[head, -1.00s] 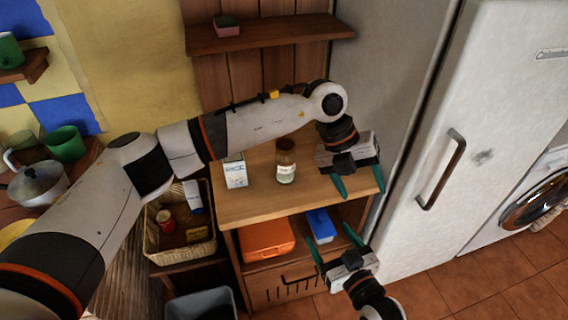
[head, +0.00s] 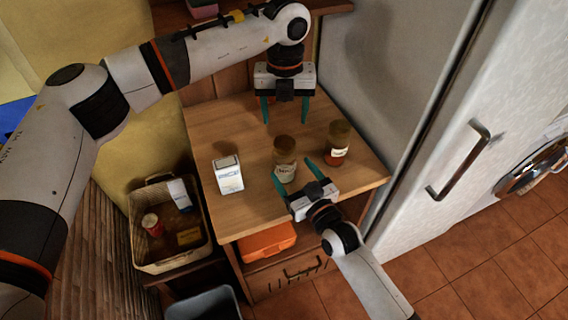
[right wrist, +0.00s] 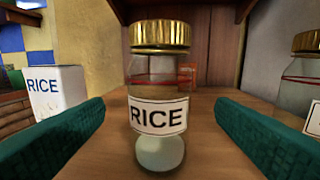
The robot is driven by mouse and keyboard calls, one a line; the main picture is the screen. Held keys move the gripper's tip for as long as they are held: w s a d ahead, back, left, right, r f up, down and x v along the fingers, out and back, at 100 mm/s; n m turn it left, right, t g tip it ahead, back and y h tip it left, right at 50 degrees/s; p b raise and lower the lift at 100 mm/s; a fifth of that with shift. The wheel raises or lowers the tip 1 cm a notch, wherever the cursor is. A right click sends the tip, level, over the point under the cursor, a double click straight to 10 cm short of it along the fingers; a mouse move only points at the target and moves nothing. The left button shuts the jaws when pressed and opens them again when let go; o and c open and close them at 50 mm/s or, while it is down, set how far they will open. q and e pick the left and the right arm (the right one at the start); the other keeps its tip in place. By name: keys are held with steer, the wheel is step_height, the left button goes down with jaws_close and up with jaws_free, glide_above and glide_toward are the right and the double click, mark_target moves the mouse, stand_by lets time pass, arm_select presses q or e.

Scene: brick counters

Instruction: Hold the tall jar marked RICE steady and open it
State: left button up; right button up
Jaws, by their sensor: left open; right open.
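The tall jar marked RICE (head: 284,161) stands upright on the wooden counter. The right wrist view shows the jar (right wrist: 158,95) with a gold lid, clear glass and some white contents low inside. My right gripper (head: 296,176) is open, its teal fingers pointing at the jar. In the right wrist view the jar stands ahead, between the two fingers in the picture; whether the fingertips reach past it I cannot tell. My left gripper (head: 287,110) is open and empty, pointing down over the counter behind the jar, touching nothing that I can see.
A white RICE box (head: 228,175) stands left of the jar. A second jar (head: 338,143) with a reddish content stands to the right, and it also shows in the right wrist view (right wrist: 301,85). A wicker basket (head: 141,235) stands lower left. The fridge (head: 440,120) bounds the right side.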

mark_target(290, 168)
arm_select(q)
steer(key=shift+w+a, duration=0.1)
steer(key=shift+w, duration=0.05)
arm_select(e)
steer(key=x, duration=0.4)
steer(key=shift+w+a, duration=0.15)
steer(key=shift+w, duration=0.05)
steer(key=shift+w+a, duration=0.15)
steer(key=shift+w, duration=0.15)
steer(key=shift+w+a, duration=0.1)
steer(key=shift+w, duration=0.05)
